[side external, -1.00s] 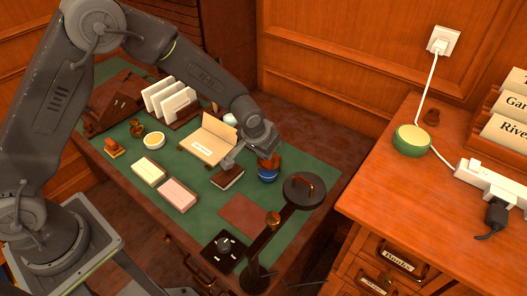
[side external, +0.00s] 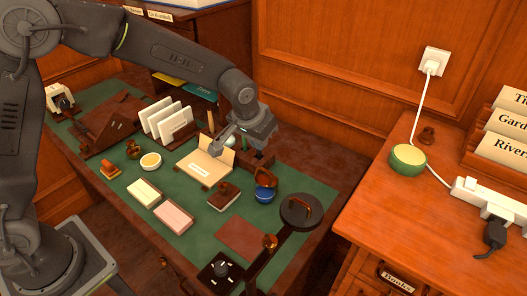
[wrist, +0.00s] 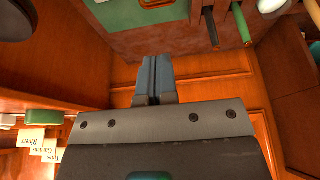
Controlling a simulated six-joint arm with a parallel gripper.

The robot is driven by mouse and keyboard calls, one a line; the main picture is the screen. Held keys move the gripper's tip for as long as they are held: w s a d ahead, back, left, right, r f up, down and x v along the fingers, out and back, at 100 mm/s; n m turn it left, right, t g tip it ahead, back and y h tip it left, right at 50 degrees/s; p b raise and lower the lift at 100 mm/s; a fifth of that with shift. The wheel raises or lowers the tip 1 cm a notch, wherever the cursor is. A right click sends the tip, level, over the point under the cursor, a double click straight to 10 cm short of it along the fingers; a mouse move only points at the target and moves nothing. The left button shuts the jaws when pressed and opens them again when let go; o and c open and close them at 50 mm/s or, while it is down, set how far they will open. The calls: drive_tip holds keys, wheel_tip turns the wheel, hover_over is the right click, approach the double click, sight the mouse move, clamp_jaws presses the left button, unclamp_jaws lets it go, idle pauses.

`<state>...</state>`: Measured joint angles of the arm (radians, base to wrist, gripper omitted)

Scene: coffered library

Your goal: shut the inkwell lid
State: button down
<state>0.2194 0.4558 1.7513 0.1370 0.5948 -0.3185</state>
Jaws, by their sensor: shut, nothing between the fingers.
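The inkwell (side external: 265,195) is a small round blue pot on the right part of the green desk top, in the side view. Its lid (side external: 266,178) appears to stand raised at the back of the pot, with an orange-brown face and a blue edge. My gripper (side external: 216,149) is shut and empty, above the desk, up and to the left of the inkwell and apart from it. Its closed fingers also show in the wrist view (wrist: 154,65). I cannot make out the inkwell in the wrist view.
An open cream folder (side external: 203,165) lies below my gripper. A dark stamp block (side external: 223,197) lies left of the inkwell, and a dark lamp (side external: 301,208) stands in front of it to the right. A dark wooden piece (side external: 262,158) stands behind it.

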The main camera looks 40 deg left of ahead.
drive_tip(key=r, duration=0.2)
drive_tip(key=r+g, duration=0.1)
hover_over(265, 170)
drive_tip(key=shift+g, duration=0.3)
drive_tip(key=x, duration=0.7)
drive_tip(key=s+x, duration=0.1)
drive_tip(key=x, duration=0.3)
drive_tip(key=shift+f, duration=0.45)
drive_tip(key=shift+s+f, duration=0.35)
drive_tip(key=shift+f, duration=0.15)
drive_tip(key=shift+s, duration=0.1)
drive_tip(key=shift+s+f, duration=0.35)
drive_tip(key=shift+s, duration=0.3)
drive_tip(key=shift+w, duration=0.15)
